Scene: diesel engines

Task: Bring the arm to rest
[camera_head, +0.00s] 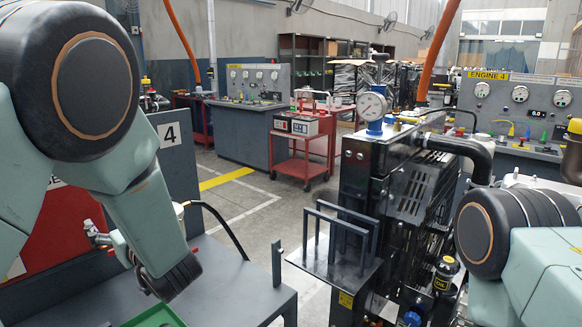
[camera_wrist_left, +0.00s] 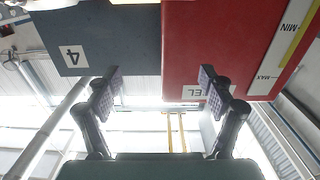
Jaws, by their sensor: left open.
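My left arm (camera_head: 140,190) comes in from the left in the head view and bends down over a grey bench. Its lower end is a dark joint (camera_head: 172,278) near the bench; I cannot make out the gripper fingers there. In the left wrist view my left gripper (camera_wrist_left: 160,82) has its two dark padded fingers wide apart, with nothing between them. Part of my right arm (camera_head: 515,250) shows at the lower right of the head view. My right gripper is out of the picture.
A grey panel marked 4 (camera_head: 170,134) and a red tank (camera_head: 60,235) stand behind my left arm. A green tray (camera_head: 155,315) is at the bottom edge. Floor shows between bench and red cart (camera_head: 300,150).

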